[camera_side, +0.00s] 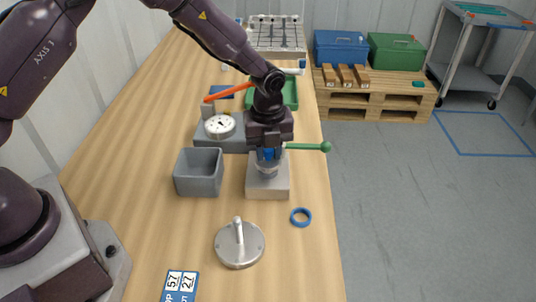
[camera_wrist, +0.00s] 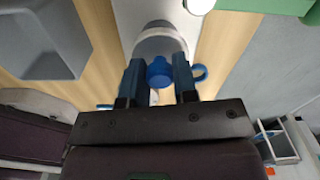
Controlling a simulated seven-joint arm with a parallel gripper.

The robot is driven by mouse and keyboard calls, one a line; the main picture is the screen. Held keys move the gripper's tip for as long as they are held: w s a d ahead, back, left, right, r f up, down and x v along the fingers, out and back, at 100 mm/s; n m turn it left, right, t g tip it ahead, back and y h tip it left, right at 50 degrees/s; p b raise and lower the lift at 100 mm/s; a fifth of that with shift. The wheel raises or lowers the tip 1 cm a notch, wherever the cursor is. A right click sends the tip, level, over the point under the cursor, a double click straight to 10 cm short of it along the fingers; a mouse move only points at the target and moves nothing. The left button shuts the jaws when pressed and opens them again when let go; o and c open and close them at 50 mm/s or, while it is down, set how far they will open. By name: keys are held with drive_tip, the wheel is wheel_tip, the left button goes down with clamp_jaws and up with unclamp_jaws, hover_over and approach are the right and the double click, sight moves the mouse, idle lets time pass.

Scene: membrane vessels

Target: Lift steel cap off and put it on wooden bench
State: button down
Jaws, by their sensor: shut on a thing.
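A round steel disc with an upright pin (camera_side: 240,245), which looks like the steel cap, lies flat on the wooden bench (camera_side: 140,225) near the front. My gripper (camera_side: 268,155) is well behind it, pointing down over a pale block (camera_side: 268,190) that carries a grey round vessel (camera_side: 267,171). In the wrist view my gripper (camera_wrist: 158,77) is shut on a small blue rounded piece (camera_wrist: 159,72). The vessel (camera_wrist: 160,40) shows just beyond the fingertips. I cannot tell whether the blue piece touches the vessel.
A blue ring (camera_side: 301,217) lies on the bench right of the disc. A grey open bin (camera_side: 199,172) stands left of the block. A green-knobbed lever (camera_side: 310,147) sticks out right, and a dial gauge (camera_side: 219,126) sits behind. The bench front-left is mostly clear.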

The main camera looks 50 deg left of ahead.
drive_tip(key=shift+s+a+r, duration=1.05)
drive_tip(key=shift+s+r, duration=5.9)
drive_tip(key=shift+r, duration=0.3)
drive_tip(key=s+d+f+m, duration=0.3)
drive_tip(key=d+f+m, duration=0.1)
drive_tip(key=d, duration=0.2)
drive_tip(key=s+d+f+m, duration=0.4)
drive_tip(key=d, duration=0.2)
drive_tip(key=shift+m, duration=0.5)
drive_tip(key=w+d+f, duration=0.2)
drive_tip(key=w+f, duration=0.1)
drive_tip(key=w, duration=0.1)
drive_tip(key=w+d+f, duration=0.2)
drive_tip(key=w+d, duration=0.1)
drive_tip(key=w+d+f, duration=0.2)
drive_tip(key=w+f, duration=0.1)
drive_tip(key=w, duration=0.1)
drive_tip(key=shift+w+d+f, duration=0.15)
drive_tip(key=shift+w+f, duration=0.2)
drive_tip(key=shift+w+d+f, duration=0.1)
drive_tip(key=shift+w+f, duration=0.05)
drive_tip(key=shift+f, duration=0.05)
drive_tip(key=shift+w+d+f, duration=0.1)
drive_tip(key=shift+w+f, duration=0.1)
drive_tip(key=shift+f, duration=1.65)
drive_tip(key=shift+f, duration=0.1)
